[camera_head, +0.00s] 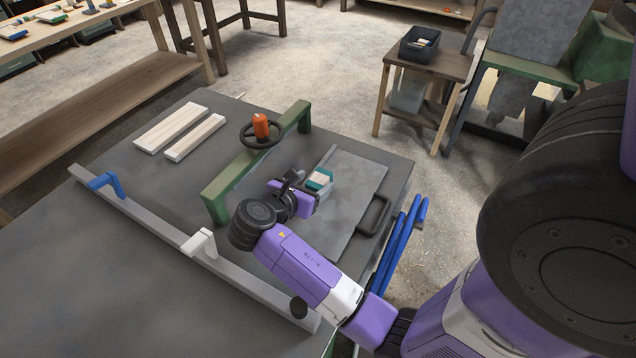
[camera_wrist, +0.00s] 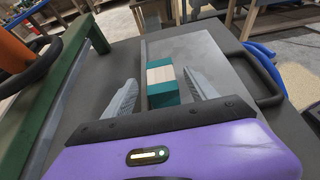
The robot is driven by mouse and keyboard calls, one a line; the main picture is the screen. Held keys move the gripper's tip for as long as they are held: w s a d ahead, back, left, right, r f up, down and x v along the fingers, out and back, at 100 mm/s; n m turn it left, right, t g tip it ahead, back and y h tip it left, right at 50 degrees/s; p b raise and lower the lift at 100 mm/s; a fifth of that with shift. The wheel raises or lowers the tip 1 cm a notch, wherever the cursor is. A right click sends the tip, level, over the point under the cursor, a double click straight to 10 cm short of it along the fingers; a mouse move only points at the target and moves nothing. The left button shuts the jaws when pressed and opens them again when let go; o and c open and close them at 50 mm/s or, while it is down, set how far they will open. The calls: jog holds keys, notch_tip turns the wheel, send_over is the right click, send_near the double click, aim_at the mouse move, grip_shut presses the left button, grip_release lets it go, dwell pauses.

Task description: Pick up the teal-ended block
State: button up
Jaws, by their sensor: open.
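The teal-ended block (camera_head: 319,180) has a pale wood middle between teal ends. It rests at the left edge of a flat grey plate (camera_head: 352,192) on the dark workbench. In the wrist view the block (camera_wrist: 161,77) lies ahead, between the two grey fingers. My gripper (camera_wrist: 160,97) is open, with one finger on each side of the block. Gaps show between the block and both fingers. In the head view my gripper (camera_head: 306,190) reaches the block from the left, and its purple body partly hides the near side.
A green bar frame (camera_head: 217,193) with a black handwheel (camera_head: 248,138) and orange knob (camera_head: 260,124) stands left of the block. Two pale boards (camera_head: 172,128) lie behind it. A grey rail (camera_head: 150,222) crosses the bench. A black handle (camera_head: 374,216) is at the plate's right edge.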

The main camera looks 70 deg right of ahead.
aim_at(318, 179)
jog(key=shift+x, duration=1.8)
grip_shut()
jog(key=shift+r, duration=0.1)
